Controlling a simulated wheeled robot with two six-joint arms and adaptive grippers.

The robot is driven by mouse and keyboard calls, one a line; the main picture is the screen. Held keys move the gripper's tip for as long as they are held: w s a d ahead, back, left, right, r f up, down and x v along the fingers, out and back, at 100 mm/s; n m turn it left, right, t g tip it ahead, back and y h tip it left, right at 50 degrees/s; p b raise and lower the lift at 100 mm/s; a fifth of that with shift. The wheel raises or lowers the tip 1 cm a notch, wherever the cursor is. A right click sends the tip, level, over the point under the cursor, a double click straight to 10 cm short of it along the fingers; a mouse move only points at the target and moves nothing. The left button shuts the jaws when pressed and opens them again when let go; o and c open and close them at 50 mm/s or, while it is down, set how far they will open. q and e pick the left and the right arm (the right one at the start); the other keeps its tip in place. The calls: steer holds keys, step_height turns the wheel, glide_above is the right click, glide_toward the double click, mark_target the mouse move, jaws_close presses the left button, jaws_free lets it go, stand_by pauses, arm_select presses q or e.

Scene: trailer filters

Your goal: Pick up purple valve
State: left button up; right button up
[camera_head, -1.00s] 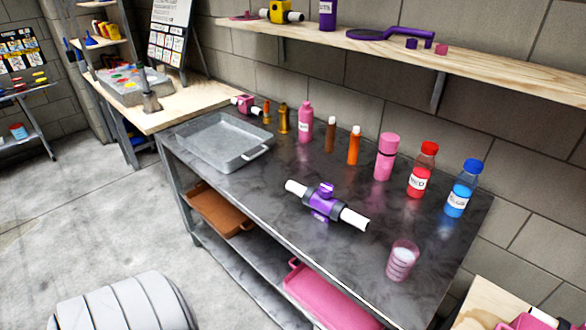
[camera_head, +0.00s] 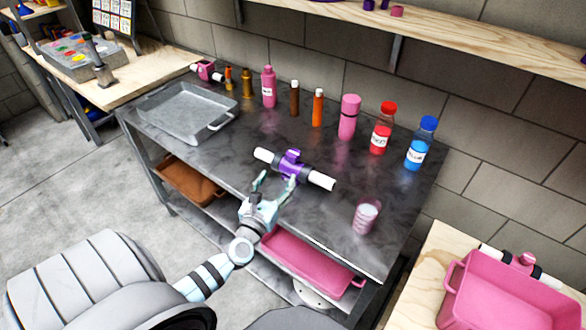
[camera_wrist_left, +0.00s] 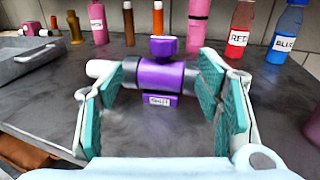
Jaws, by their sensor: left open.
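The purple valve (camera_head: 291,166) lies on the dark metal table (camera_head: 240,150), with a white pipe end on each side. In the left wrist view the purple valve (camera_wrist_left: 160,76) is upright, with a purple knob on top and a small label on its front. My left gripper (camera_head: 273,182) is open at the table's front edge, just in front of the valve. In the left wrist view its teal finger pads (camera_wrist_left: 158,112) stand wide apart, with the valve beyond and between them. I cannot see contact. My right gripper is not in view.
Behind the valve stand several bottles, including a red one (camera_head: 382,130) and a blue one (camera_head: 421,146). A grey tray (camera_head: 150,104) is at the left and a glass (camera_head: 367,215) at the right. A pink crate (camera_head: 455,275) is at the lower right.

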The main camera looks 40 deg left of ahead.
mark_target(291, 158)
arm_select(q)
steer(key=x, duration=0.4)
steer(key=b+x, duration=0.1)
steer(key=x, duration=0.3)
steer(key=b+x, duration=0.1)
steer(key=x, duration=0.3)
steer(key=shift+w+d, duration=0.15)
steer(key=shift+d, duration=0.1)
steer(key=shift+r, duration=0.1)
jaws_close()
